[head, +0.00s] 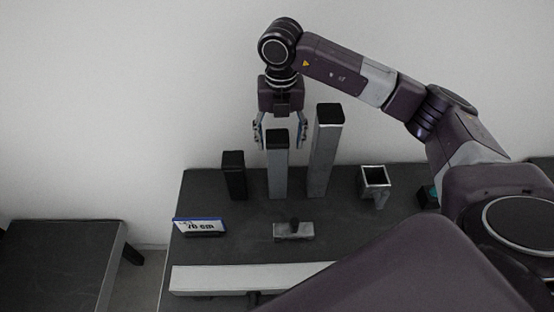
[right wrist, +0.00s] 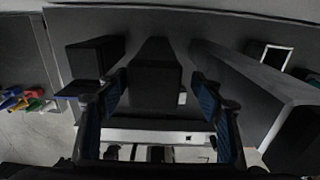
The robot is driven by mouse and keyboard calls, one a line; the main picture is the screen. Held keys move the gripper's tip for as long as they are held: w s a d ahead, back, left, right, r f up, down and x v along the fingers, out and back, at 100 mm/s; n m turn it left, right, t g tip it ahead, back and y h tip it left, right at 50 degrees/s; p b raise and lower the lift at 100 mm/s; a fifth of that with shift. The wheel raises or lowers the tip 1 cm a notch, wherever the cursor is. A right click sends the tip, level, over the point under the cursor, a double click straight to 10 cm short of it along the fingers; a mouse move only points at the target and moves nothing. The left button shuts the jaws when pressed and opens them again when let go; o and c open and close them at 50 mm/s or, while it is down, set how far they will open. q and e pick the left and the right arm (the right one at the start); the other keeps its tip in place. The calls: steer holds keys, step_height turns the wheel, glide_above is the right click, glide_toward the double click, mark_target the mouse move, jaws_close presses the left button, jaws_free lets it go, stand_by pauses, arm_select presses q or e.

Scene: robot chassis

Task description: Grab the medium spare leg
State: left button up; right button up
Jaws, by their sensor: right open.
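Three upright legs stand in a row on the dark table (head: 340,225) in the head view. The short leg (head: 234,178) is black and at the left. The medium spare leg (head: 278,172) is grey with a black top, in the middle. The tall leg (head: 324,155) is grey with a black top, at the right. My right gripper (head: 280,142) points down with its fingers apart, one on each side of the medium leg's top. In the right wrist view the medium leg (right wrist: 156,88) shows between the open fingers, with no clear contact. My left gripper is not in view.
A sign reading "70 cm" (head: 200,226) stands at the table's left. A small grey block with a dark knob (head: 293,231), a pale bar (head: 235,278) and a square hollow holder (head: 374,180) are also there. Another dark table (head: 60,260) is at the far left.

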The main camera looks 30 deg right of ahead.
mark_target(277, 167)
step_height(277, 167, down, 2)
steer(key=shift+s+a+f+p, duration=0.15)
steer(key=shift+f+p, duration=0.1)
steer(key=shift+p, duration=0.35)
steer(key=f, duration=0.1)
steer(key=f+p, duration=0.1)
steer(key=f, duration=0.1)
steer(key=f+p, duration=0.1)
steer(key=shift+w+a+f, duration=0.1)
steer(key=shift+w+f, duration=0.05)
steer(key=shift+w, duration=0.15)
steer(key=shift+f, duration=0.3)
steer(key=shift+c, duration=0.4)
steer(key=c, duration=1.5)
jaws_close()
steer(key=shift+w+r, duration=0.1)
